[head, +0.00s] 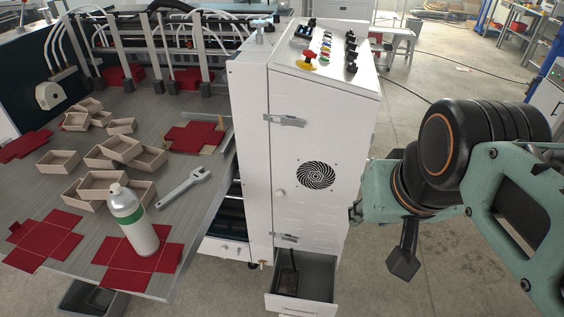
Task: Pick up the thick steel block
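An open drawer (317,278) juts from the bottom of the white cabinet. In it a small dark object (288,282) lies toward the left side. It may be the thick steel block, but it is too small and shadowed to be sure. My gripper (404,256) is at the right, beside the cabinet and to the right of the drawer. A dark finger part points down. The rest is partly hidden by my arm, and I cannot tell how far apart the fingers are. I see nothing held in it.
The white cabinet (310,130) stands in the middle, with buttons on its sloped top. The grey table (25,185) at left bears red box blanks (45,240), several small wooden boxes (58,162), a wrench (183,186) and a white-green bottle (133,218). The floor right of the drawer looks clear.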

